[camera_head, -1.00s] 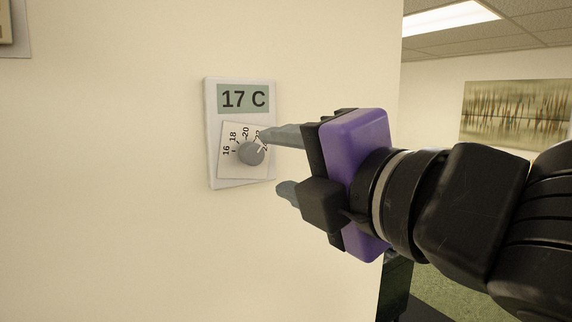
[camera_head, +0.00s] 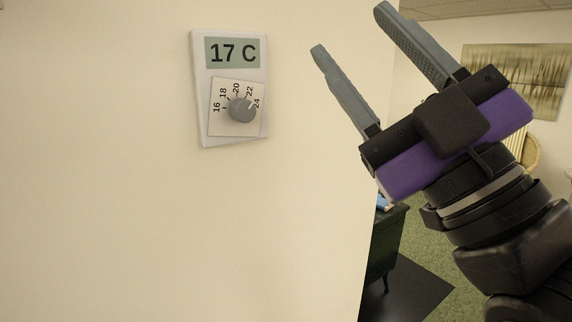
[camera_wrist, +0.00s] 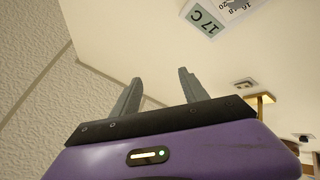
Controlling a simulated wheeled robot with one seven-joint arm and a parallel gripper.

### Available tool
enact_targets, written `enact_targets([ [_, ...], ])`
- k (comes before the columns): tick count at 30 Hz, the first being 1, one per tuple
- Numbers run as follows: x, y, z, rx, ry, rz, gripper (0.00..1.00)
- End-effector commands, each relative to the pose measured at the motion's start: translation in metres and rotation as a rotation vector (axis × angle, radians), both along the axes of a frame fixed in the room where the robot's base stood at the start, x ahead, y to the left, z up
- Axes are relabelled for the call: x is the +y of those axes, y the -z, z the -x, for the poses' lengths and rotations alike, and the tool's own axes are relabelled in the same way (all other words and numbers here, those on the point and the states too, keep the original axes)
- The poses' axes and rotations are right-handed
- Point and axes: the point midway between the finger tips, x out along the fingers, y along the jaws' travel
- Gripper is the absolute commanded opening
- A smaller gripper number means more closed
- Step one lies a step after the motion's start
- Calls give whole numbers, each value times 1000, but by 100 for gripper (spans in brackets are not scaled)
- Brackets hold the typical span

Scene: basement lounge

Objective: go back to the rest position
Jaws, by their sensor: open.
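My gripper (camera_head: 348,32) is open and empty, its two grey fingers pointing up and to the left in the head view. It is to the right of the wall thermostat (camera_head: 200,95) and apart from it. The thermostat is a white box whose display reads 17 C. In the wrist view the open fingers (camera_wrist: 158,88) show against the wall and ceiling, with part of the thermostat (camera_wrist: 207,20) at the top edge.
The cream wall (camera_head: 120,220) ends at a corner near the gripper. Beyond it are a dark cabinet (camera_head: 385,245), a wicker chair (camera_head: 532,152), green carpet (camera_head: 425,240) and a wall painting (camera_head: 540,65). The wall left of the thermostat is clear.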

Motion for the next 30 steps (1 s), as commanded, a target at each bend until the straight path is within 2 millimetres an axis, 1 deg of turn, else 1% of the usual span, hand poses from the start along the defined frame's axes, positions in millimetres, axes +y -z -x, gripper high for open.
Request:
enact_targets([
  [1,-12,13,-3,25,-10,-69,52],
  [3,-26,27,-4,46,-19,-155,52],
  [5,-39,42,-5,66,-23,-223,52],
  [9,-65,81,-4,116,-20,-366,52],
  [11,-74,99,-2,138,-13,-420,52],
  [17,-100,168,10,224,21,-567,52],
  [21,-113,219,25,292,59,-640,52],
  [23,-117,240,34,324,76,-665,52],
  [24,-119,255,40,346,89,-678,52],
  [26,-122,276,50,380,107,-696,52],
  [27,-124,290,58,403,121,-704,52],
  [30,-127,323,79,466,154,-720,52],
])
